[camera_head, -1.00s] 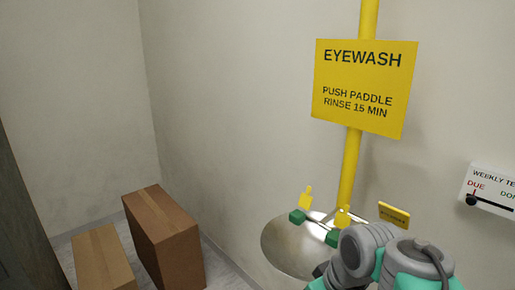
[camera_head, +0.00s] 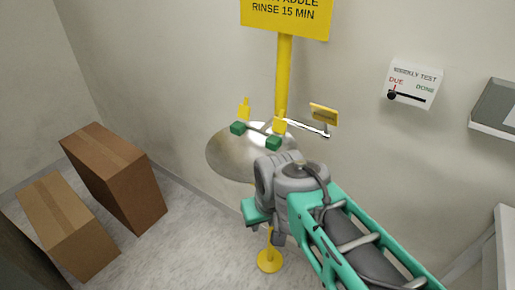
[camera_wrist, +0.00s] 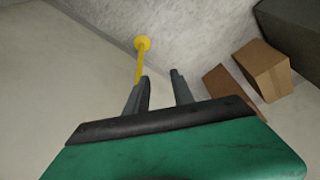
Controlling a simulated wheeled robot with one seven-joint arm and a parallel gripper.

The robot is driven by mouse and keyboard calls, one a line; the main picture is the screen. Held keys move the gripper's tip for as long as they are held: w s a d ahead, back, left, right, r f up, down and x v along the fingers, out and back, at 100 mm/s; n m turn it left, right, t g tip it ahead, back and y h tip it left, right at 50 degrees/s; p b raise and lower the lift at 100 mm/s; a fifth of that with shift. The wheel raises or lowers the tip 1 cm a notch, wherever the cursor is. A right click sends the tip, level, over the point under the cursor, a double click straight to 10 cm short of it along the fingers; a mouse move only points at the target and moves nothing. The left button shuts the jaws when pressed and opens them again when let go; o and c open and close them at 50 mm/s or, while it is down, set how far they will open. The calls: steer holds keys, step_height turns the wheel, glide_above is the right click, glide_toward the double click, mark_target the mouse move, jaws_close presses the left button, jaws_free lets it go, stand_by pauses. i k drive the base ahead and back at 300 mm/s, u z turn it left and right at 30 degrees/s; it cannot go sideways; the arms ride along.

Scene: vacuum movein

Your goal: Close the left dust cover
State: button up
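The eyewash bowl (camera_head: 222,158) is shiny metal on a yellow post (camera_head: 284,75), in the head view. Two green nozzles stand above it, the left one (camera_head: 237,128) and the right one (camera_head: 273,143). The left dust cover (camera_head: 243,108) is a yellow flap standing up beside the left nozzle, open. The right dust cover (camera_head: 280,122) also stands up, open. My gripper is below and in front of the bowl, its fingertips not clear in the head view. In the wrist view my gripper (camera_wrist: 160,78) has its two fingers apart with nothing between them.
A yellow push paddle (camera_head: 324,115) sticks out on a metal arm right of the bowl. A weekly test panel (camera_head: 413,84) and a grey wall box (camera_head: 496,107) are on the wall. Two cardboard boxes (camera_head: 120,180) (camera_head: 62,225) stand on the floor at left.

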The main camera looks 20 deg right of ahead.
mark_target(244, 111)
steer(key=z, duration=0.05)
steer(key=k, duration=0.5)
steer(key=u, duration=1.1)
steer(key=i, duration=3.2)
steer(key=z, duration=1.4)
